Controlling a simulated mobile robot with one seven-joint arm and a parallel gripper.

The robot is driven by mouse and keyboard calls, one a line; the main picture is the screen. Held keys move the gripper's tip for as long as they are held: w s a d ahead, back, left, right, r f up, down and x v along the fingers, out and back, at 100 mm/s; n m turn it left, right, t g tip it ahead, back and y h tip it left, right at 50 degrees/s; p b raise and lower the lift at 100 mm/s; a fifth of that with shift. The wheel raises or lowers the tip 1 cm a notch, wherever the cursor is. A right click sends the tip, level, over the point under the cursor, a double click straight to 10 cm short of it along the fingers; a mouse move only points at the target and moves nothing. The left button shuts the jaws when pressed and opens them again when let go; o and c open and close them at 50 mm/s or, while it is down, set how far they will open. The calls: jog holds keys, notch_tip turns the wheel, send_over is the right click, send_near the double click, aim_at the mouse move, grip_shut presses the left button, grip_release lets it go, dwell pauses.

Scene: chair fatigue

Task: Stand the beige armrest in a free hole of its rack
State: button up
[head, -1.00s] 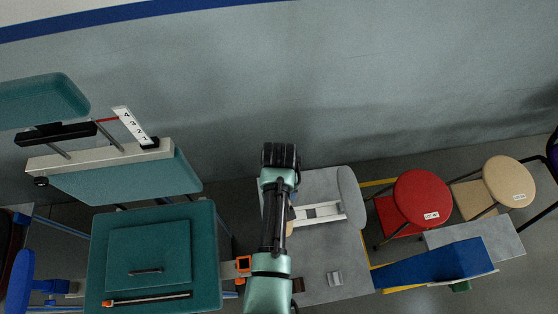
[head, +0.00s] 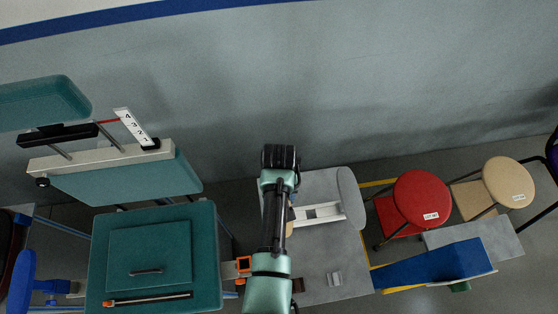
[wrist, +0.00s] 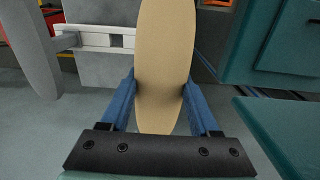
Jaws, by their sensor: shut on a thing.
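The beige armrest (wrist: 165,45) is a long oval pad, seen in the middle of the wrist view. My gripper (wrist: 159,90) is shut on it, with one blue finger against each side. In the head view my arm hides the gripper and nearly all of the beige armrest. The white rack (head: 322,213) lies on a grey table, to the right of my arm. In the wrist view the rack (wrist: 85,37) shows a square opening, left of the beige armrest. A grey oval armrest (head: 351,198) stands at the rack's right end. I cannot tell the height of the beige armrest above the table.
The grey table (head: 310,275) holds a small grey bracket (head: 334,279). A teal seat (head: 205,240) stands to the left, with a teal backrest (head: 130,180) behind it. Red (head: 423,197) and beige (head: 509,182) stools and a blue wedge (head: 435,264) are to the right.

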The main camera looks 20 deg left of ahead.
jog(key=shift+f+b, duration=2.65)
jog(key=shift+f, duration=0.8)
jog(key=o, duration=1.4)
jog(key=shift+c, duration=0.2)
jog(key=shift+r, duration=0.1)
notch_tip(320, 180, up, 13)
jog(key=shift+f+b, duration=0.1)
jog(key=shift+b, duration=0.5)
